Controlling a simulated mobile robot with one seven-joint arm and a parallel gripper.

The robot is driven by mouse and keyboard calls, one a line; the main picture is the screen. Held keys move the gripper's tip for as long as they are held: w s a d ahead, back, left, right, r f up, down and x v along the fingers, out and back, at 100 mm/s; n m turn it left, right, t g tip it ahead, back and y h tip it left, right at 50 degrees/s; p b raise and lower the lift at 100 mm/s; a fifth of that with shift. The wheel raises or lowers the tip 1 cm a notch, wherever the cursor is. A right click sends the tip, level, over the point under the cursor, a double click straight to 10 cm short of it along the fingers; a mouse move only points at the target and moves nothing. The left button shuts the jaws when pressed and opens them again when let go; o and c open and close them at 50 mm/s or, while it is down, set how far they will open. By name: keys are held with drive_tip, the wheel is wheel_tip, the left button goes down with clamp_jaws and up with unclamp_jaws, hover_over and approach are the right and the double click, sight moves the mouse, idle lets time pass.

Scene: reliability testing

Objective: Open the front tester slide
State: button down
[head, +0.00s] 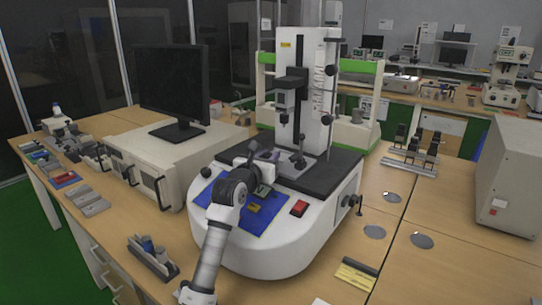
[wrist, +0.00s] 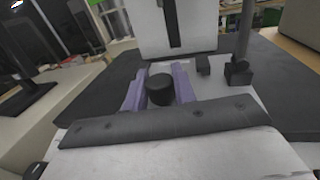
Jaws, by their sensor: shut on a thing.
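The tester (head: 305,95) is a tall white column machine on a rounded white base with a black top plate, at the middle of the head view. My gripper (head: 266,155) reaches over the base's front to the foot of the column. In the wrist view, the two purple fingers of my gripper (wrist: 159,88) stand on either side of a short black round knob (wrist: 160,91) and are shut on it. The knob is in front of the white column. The front slide itself is hard to make out, and my arm hides part of the base in the head view.
The base's front has a blue panel (head: 252,208) and a red switch (head: 299,208). A monitor (head: 172,85) on a beige box stands left. A dark post (wrist: 242,50) rises right of the knob. Round discs (head: 421,240) lie on the bench at right.

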drive_tip(key=v, duration=0.2)
drive_tip(key=a+v, duration=0.1)
drive_tip(key=v, duration=0.3)
drive_tip(key=shift+a, duration=0.3)
drive_tip(key=c, duration=1.1)
unclamp_jaws()
drive_tip(key=shift+c, duration=0.2)
drive_tip(key=b+v, duration=0.3)
drive_tip(key=v, duration=1)
drive_tip(key=shift+s, duration=0.4)
drive_tip(key=shift+a+r, duration=0.1)
